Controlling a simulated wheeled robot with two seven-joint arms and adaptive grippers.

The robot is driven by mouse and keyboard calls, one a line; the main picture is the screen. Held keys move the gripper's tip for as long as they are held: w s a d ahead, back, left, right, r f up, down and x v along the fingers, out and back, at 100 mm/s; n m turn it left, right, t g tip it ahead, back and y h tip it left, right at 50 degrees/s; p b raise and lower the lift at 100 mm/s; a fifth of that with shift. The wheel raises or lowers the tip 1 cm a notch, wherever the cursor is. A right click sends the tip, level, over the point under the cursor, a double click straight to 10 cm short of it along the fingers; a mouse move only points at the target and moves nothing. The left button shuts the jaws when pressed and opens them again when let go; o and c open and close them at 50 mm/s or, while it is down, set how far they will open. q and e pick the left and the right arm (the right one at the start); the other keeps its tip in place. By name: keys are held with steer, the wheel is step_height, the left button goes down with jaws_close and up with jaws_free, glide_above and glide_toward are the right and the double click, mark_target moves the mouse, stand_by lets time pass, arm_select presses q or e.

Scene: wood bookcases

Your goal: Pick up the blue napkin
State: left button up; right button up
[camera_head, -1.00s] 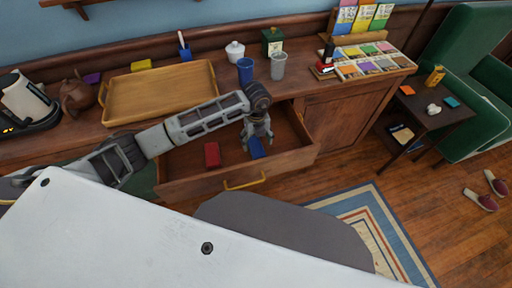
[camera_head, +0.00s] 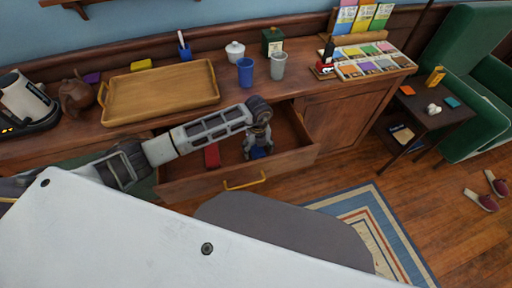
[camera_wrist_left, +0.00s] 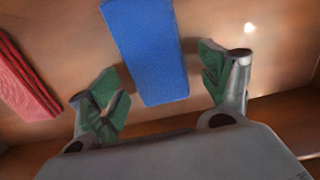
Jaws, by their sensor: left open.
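The blue napkin (camera_wrist_left: 147,50) lies flat in the open drawer (camera_head: 172,190), as a folded blue rectangle. In the head view only a small part of it shows, at the gripper's fingers. My left gripper (camera_head: 257,151) reaches down into the drawer from above. In the left wrist view the gripper (camera_wrist_left: 160,95) is open, with one green-padded finger on each side of the napkin's near end. There is a gap between each finger and the napkin. My right gripper is not in view.
A red folded cloth (camera_head: 212,156) lies left of the napkin in the drawer; it also shows in the left wrist view (camera_wrist_left: 25,80). The drawer walls stand close around the gripper. A wooden tray (camera_head: 160,92), blue cup (camera_head: 245,72) and grey cup (camera_head: 278,66) stand on the counter above.

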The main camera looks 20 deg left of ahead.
mark_target(258, 150)
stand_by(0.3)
arm_select(q)
steer(key=c, duration=0.9)
steer(key=shift+c, duration=0.2)
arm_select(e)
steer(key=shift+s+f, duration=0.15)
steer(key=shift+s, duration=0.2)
arm_select(q)
steer(key=shift+r, duration=0.1)
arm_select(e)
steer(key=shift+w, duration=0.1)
arm_select(q)
steer(key=shift+r, duration=0.35)
step_height(258, 150, up, 9)
steer(key=shift+p, duration=0.35)
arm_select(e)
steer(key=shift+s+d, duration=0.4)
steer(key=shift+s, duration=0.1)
arm_select(q)
steer(key=shift+r, duration=0.1)
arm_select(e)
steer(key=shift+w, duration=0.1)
